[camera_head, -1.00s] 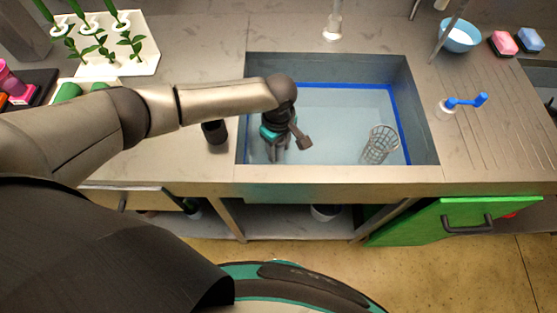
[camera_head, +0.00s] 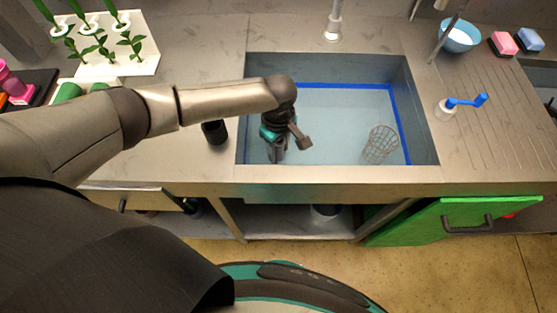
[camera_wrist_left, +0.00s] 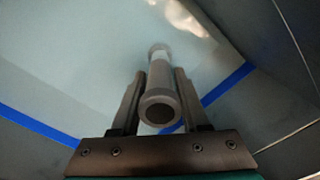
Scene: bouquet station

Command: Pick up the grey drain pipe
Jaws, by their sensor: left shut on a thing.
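The grey drain pipe (camera_wrist_left: 159,65) is a short hollow tube with a thicker collar at each end. In the left wrist view it stands lengthwise between the fingers, its open near end facing the camera. My left gripper (camera_head: 275,152) reaches down into the left part of the sink (camera_head: 340,172). It is shut on the pipe, with one finger against each side. In the head view the gripper mostly hides the pipe. I cannot tell whether its far end touches the sink floor. My right gripper is not in view.
A dark cup (camera_head: 214,132) stands left of the sink. The tap (camera_head: 333,22) is behind. A blue bowl (camera_head: 461,36) and a blue-handled item (camera_head: 467,101) are on the right. A green cabinet door (camera_head: 410,226) hangs open below.

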